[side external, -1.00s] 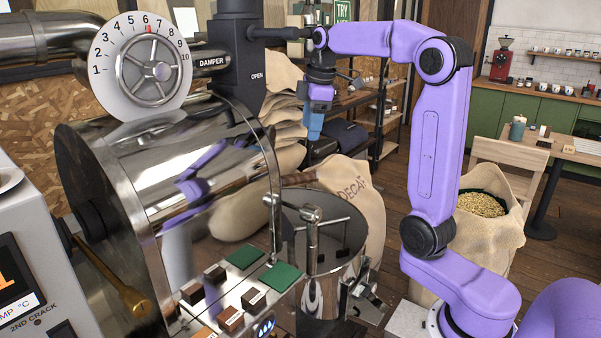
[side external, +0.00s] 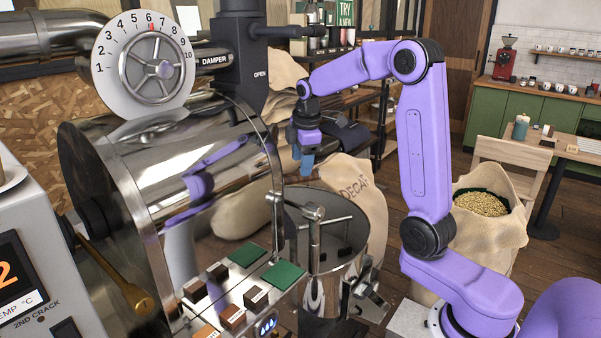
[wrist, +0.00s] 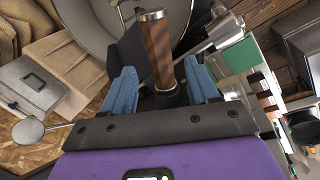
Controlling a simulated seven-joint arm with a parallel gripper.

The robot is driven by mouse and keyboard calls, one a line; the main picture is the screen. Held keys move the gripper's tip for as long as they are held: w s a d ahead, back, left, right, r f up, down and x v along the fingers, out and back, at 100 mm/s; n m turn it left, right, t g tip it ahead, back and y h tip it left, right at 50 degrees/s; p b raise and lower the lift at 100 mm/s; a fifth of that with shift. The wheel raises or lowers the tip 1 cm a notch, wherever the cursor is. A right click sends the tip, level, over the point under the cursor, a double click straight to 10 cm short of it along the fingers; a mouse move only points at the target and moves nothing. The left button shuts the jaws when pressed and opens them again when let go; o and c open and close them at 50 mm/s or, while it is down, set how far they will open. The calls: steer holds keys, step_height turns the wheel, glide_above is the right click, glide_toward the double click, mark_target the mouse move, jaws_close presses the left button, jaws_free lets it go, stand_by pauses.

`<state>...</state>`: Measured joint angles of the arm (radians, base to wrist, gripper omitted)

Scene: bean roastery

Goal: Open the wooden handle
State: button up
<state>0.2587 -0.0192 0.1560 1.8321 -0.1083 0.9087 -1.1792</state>
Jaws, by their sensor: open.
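The wooden handle (wrist: 157,48) shows in the wrist view as a brown grip with a metal end cap, rising from a dark round base. My gripper (wrist: 162,84) is open, with one blue finger on each side of the handle's lower part. A gap shows between the fingers and the handle, and I cannot tell how far the fingertips reach along it. In the side view my gripper (side external: 306,166) points down beside the roaster's front, above the round metal bin. The handle is hard to make out there, near or behind the fingers.
The shiny roaster drum (side external: 185,175) stands left of my gripper. Below is the round metal bin (side external: 330,260) with a stirring arm. A DECAF sack (side external: 362,200) stands close behind. Green and brown buttons (side external: 245,255) line the panel in front.

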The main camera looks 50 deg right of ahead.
mark_target(297, 178)
steer(key=shift+x, duration=2.25)
